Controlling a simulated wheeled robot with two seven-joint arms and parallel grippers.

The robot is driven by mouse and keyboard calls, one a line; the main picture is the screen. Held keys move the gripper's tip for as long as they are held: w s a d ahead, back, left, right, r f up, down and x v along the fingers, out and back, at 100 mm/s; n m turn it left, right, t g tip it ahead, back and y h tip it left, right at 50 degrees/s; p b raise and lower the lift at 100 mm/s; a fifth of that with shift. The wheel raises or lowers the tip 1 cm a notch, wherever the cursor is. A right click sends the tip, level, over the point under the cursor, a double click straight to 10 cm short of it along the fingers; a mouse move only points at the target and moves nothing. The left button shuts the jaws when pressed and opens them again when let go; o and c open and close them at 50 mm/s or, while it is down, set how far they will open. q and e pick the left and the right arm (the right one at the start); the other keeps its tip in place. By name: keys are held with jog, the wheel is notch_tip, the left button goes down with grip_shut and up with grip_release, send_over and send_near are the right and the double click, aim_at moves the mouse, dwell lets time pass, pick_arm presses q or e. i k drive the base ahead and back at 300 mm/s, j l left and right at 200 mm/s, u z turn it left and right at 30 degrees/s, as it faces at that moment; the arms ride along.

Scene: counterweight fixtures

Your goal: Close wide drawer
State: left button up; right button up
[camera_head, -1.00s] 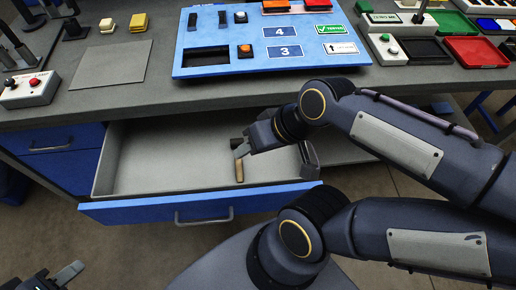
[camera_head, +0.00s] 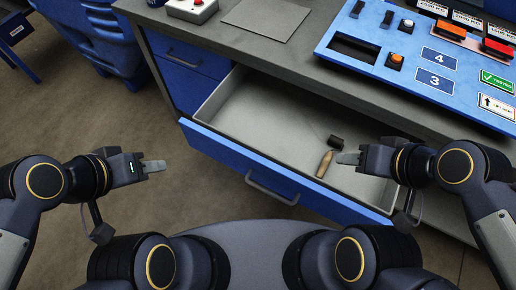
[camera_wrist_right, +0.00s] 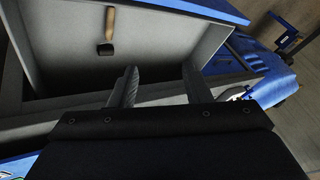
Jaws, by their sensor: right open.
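The wide drawer (camera_head: 225,150) is pulled out below the worktop, with a blue front and a grey inside. Its bar handle (camera_head: 272,187) is on the front. A tool with a wooden handle (camera_head: 324,164) and a black head lies on the drawer floor; it also shows in the right wrist view (camera_wrist_right: 110,20). My right gripper (camera_head: 347,158) appears over the right part of the drawer, open and empty, just right of the tool. In the right wrist view its fingers (camera_wrist_right: 158,88) are apart. My left gripper (camera_head: 155,166) is outside the drawer, left of its front; its finger gap is hidden.
The worktop (camera_head: 310,65) overhangs the drawer and carries a blue panel (camera_head: 400,60), a grey plate (camera_head: 268,20) and a button box (camera_head: 192,9). A smaller blue drawer (camera_head: 185,55) is shut at left.

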aim_at(275, 132)
jog(key=k+j+z, duration=0.1)
jog(key=k+z, duration=0.15)
jog(key=k, duration=0.2)
jog(key=k+z, duration=0.25)
jog(key=k, duration=0.2)
